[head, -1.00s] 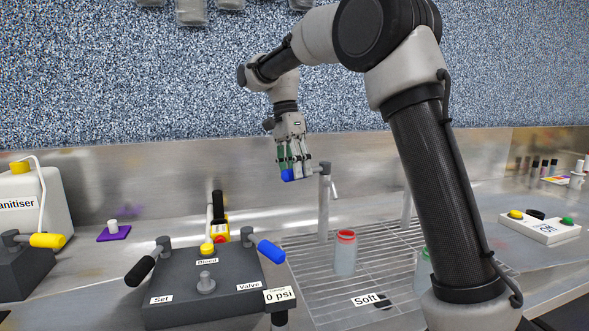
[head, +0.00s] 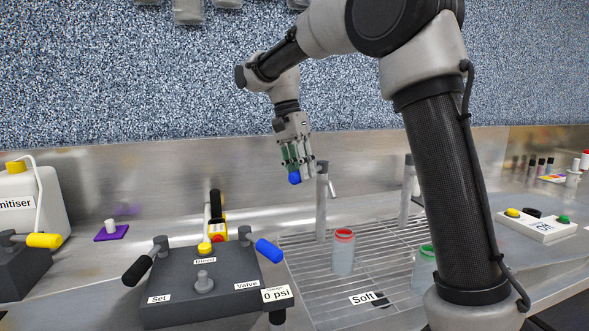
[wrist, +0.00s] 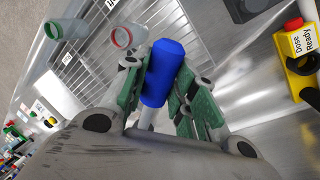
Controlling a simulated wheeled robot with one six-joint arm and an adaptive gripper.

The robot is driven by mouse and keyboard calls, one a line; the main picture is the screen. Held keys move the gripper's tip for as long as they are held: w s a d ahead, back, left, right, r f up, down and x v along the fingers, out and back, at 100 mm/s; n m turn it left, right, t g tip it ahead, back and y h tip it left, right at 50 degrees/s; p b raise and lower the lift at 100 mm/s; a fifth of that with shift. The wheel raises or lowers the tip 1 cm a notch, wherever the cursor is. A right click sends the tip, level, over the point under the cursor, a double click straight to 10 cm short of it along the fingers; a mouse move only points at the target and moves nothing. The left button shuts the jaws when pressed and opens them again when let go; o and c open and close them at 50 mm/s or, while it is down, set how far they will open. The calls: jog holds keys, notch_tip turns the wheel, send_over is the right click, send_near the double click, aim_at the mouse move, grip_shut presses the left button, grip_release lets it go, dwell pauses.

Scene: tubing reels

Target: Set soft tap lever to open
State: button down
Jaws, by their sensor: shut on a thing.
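The Soft tap (head: 322,205) is a grey post standing at the back of the drain grid, behind the "Soft" label (head: 367,298). Its blue lever handle (head: 294,178) points out to the left and toward the camera. My gripper (head: 297,160) is above the lever, pointing down, with its green-padded fingers shut on the blue handle. In the wrist view the blue handle (wrist: 162,72) lies between the two green pads. The joint of lever and tap is partly hidden by my fingers.
A red-rimmed jar (head: 343,253) and a green-rimmed jar (head: 424,265) stand on the drain grid (head: 320,285). A second tap post (head: 405,190) is partly behind my arm. A dark valve box (head: 215,295) with black and blue levers stands at front left.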

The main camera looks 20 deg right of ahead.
jog(key=shift+s+d+r+n+t+h, duration=0.1)
jog(key=shift+s+d+n+t+h, duration=0.1)
jog(key=shift+s+d+n, duration=0.65)
jog(key=shift+s+d+f+n+t+h, duration=0.1)
jog(key=shift+s+d+n+t+h, duration=0.15)
jog(key=shift+d+n, duration=0.65)
jog(key=shift+s+d+r+n+t+h, duration=0.15)
jog(key=shift+s+d+n, duration=0.35)
jog(key=shift+n, duration=0.85)
jog(key=shift+s+a, duration=0.1)
jog(key=c, duration=1.1)
grip_release()
jog(key=shift+c, duration=0.2)
jog(key=v, duration=1.2)
